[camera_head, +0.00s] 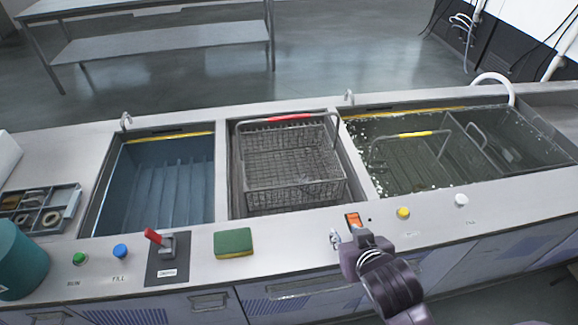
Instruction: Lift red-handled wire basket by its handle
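The red-handled wire basket (294,183) sits in the middle tank. Its red grip (288,118) is at the top of the raised handle, along the tank's far side. My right gripper (352,246) is at the counter's front edge, to the lower right of the basket and apart from it. It is seen from behind, so whether its fingers are open or shut is hidden. My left gripper is not in view.
A yellow-handled basket (402,160) sits in the water-filled right tank. The left tank (165,185) looks empty of baskets. A parts tray (40,209) is at left.

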